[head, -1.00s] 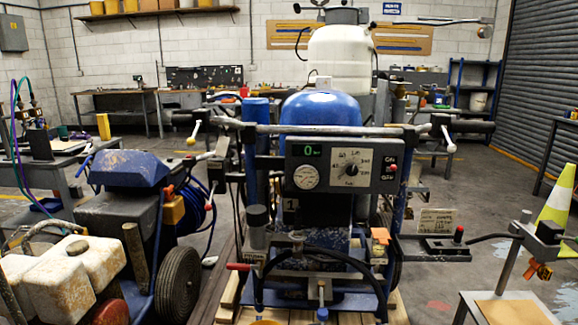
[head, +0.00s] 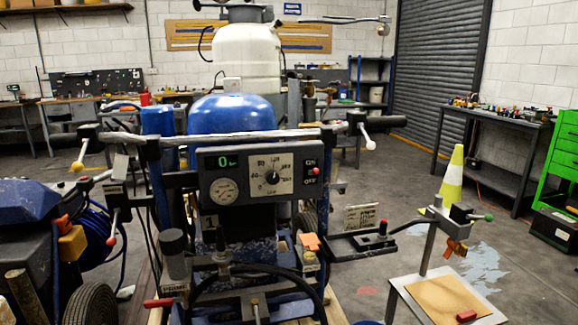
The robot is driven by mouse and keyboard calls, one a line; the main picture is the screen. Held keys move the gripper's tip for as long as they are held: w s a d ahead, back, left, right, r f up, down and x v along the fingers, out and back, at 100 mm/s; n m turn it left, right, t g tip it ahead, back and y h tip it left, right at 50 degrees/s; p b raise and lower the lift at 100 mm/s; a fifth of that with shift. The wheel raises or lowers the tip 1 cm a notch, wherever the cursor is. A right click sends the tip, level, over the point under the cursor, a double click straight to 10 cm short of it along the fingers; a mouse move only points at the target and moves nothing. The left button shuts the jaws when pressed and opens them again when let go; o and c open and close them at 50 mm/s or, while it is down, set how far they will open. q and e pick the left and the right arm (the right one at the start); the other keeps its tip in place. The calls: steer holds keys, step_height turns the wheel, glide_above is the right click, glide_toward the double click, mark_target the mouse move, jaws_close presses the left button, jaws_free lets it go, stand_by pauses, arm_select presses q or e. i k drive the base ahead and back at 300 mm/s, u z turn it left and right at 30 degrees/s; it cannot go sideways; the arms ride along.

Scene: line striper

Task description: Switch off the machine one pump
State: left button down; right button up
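The line striper marked 1, machine one (head: 232,112), stands in the middle of the head view with a blue rounded tank and a white container behind it. Its dark control panel (head: 262,172) faces me. The panel has a green display reading 0, a round pressure gauge (head: 224,191) and a pale dial with a black knob (head: 272,177). A small red-tipped switch (head: 315,171) sits at the panel's right side between the words ON and OFF. The switch is too small to tell which way it is set. Neither of my grippers is in view.
Handlebars (head: 228,138) stick out on both sides above the panel. Another machine with a blue cover (head: 28,200) stands close on the left. A small stand (head: 440,293), a striped cone (head: 453,180) and a dark workbench (head: 490,150) are on the right. Open floor lies between them.

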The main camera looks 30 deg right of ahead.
mark_target(315, 171)
steer(key=i, duration=0.55)
steer(key=z, duration=1.4)
